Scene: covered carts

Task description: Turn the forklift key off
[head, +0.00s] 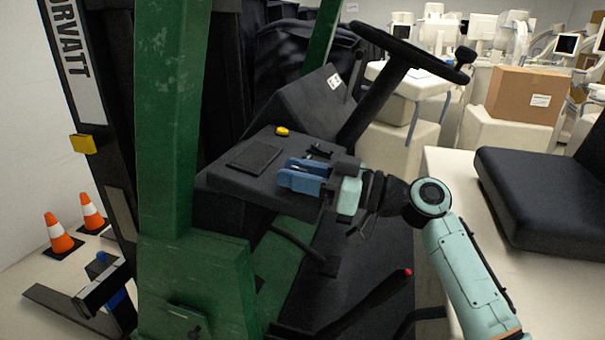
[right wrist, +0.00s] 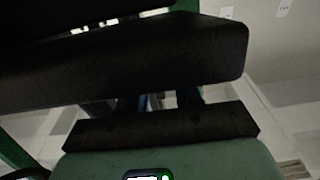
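The forklift's black dashboard (head: 225,185) is in the middle of the head view, behind its green post (head: 165,130). A small dark part (head: 318,149) sticks up from the panel just beyond my fingers. It may be the key, but it is too small to tell its position. My right gripper (head: 300,174) lies over the right side of the panel, with its blue fingers pointing left. The gap between them is unclear. In the right wrist view, dark forklift parts (right wrist: 130,60) hide most of the fingers. My left gripper is not in view.
A yellow button (head: 282,131) sits on the panel. The steering wheel (head: 408,52) and its column rise behind my right gripper. A lever with a red tip (head: 407,272) is below. A black seat cushion (head: 545,195) is at right. Orange cones (head: 59,234) stand at left.

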